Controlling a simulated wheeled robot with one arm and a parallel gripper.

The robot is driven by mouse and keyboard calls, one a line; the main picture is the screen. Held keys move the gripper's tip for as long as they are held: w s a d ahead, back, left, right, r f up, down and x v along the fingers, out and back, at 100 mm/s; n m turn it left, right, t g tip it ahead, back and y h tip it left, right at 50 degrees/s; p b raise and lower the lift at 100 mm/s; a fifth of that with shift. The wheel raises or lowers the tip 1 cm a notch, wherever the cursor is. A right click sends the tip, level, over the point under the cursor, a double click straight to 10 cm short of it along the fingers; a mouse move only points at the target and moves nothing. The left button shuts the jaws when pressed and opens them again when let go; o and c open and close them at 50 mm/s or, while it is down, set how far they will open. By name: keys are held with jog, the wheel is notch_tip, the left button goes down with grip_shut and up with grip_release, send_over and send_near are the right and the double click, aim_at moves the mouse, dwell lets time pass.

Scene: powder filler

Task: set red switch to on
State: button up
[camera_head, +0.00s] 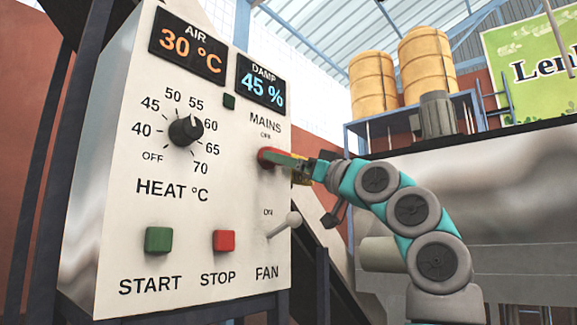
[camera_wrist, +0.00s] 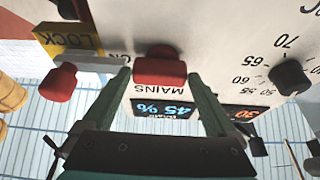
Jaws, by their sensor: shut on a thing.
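The panel (camera_head: 115,160) carries a red switch (camera_head: 265,156) below the label MAINS, with OFF printed above it. In the wrist view the red switch (camera_wrist: 160,70) sits between the two green fingers, and the panel is upside down. An ON mark shows beside the left finger there. My gripper (camera_head: 283,160) is shut on the red switch; the fingers also show in the wrist view (camera_wrist: 158,76). The fingers hide part of the switch, and I cannot tell exactly which mark it points to.
A yellow LOCK block (camera_wrist: 69,40) and another red knob (camera_wrist: 60,82) are beside the switch in the wrist view. The heat dial (camera_head: 186,131), green START button (camera_head: 158,240), red STOP button (camera_head: 224,241) and FAN toggle (camera_head: 285,225) are nearby.

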jog(key=o, duration=1)
jog(key=b+v, duration=0.2)
jog(key=v, duration=0.6)
jog(key=shift+b, duration=0.3)
